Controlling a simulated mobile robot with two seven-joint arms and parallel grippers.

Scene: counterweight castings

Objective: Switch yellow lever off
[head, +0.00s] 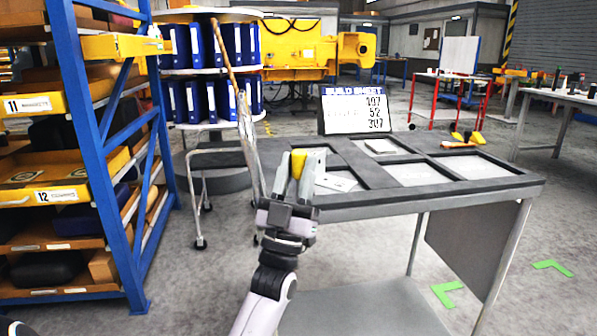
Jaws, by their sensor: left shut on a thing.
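My left gripper (308,160) is at the near left part of the grey compartmented table. Its grey fingers are shut on a yellow piece, which I take to be the yellow lever (311,163). The fingers hide much of the lever, so its base and its on or off position cannot be told. My right gripper is not in view.
The dark table frame (440,198) has several recessed panels. A sign with numbers (356,110) stands at its back, and yellow items (475,138) lie at its far right. A blue rack (118,190) with yellow bins stands left. Floor is open at right.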

